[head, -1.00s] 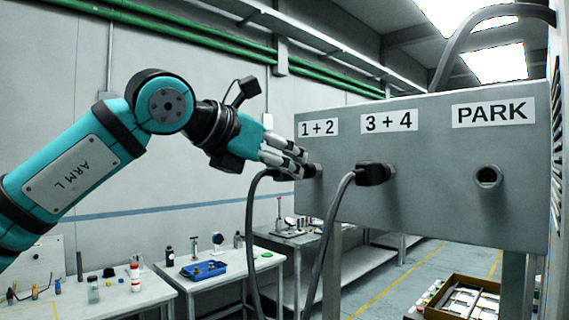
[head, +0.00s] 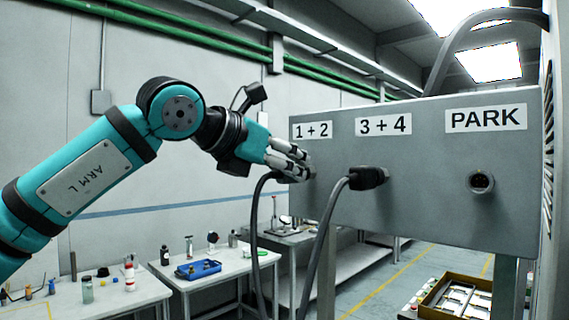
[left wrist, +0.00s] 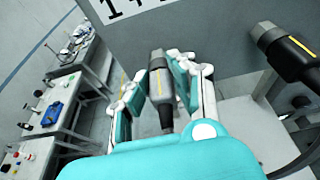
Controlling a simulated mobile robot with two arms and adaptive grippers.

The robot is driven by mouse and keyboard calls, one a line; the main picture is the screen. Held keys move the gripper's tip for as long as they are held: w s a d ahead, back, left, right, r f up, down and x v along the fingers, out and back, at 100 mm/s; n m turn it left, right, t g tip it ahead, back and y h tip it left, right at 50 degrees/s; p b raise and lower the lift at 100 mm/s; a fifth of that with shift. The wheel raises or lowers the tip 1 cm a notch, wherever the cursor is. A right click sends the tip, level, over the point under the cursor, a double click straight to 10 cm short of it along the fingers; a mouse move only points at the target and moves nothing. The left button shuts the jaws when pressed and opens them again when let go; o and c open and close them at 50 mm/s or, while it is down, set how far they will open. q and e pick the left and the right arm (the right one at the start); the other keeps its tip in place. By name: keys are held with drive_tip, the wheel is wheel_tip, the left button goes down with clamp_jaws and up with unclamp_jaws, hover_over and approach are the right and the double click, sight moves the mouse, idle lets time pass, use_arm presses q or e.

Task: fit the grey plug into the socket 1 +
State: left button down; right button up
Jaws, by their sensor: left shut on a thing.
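The grey plug (head: 293,178) is in my left gripper (head: 304,163), just in front of the panel below the "1 + 2" label. The 1 + 2 socket is mostly hidden behind the fingers and plug, so I cannot tell how far the plug is in. A cable hangs down from the plug. My right gripper is not in view.
A second dark plug (head: 369,178) sits at the 3 + 4 place, with its cable (head: 325,240) hanging close to my plug. The PARK socket (head: 481,182) on the grey panel (head: 430,210) is empty. Benches with a blue tray (head: 198,270) stand behind.

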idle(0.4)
use_arm(q)
drive_tip(key=c, duration=1.4)
unclamp_jaws()
drive_tip(key=shift+d, duration=0.1)
drive_tip(key=shift+c, duration=0.2)
drive_tip(key=o, duration=0.4)
drive_tip(key=shift+w+d, duration=0.15)
drive_tip(key=shift+w, duration=0.1)
drive_tip(key=shift+s, duration=0.1)
drive_tip(key=shift+s+a+r, duration=0.1)
drive_tip(key=shift+s+a, duration=0.1)
drive_tip(key=shift+a, duration=0.05)
drive_tip(key=v, duration=1.1)
drive_tip(key=shift+a, duration=0.15)
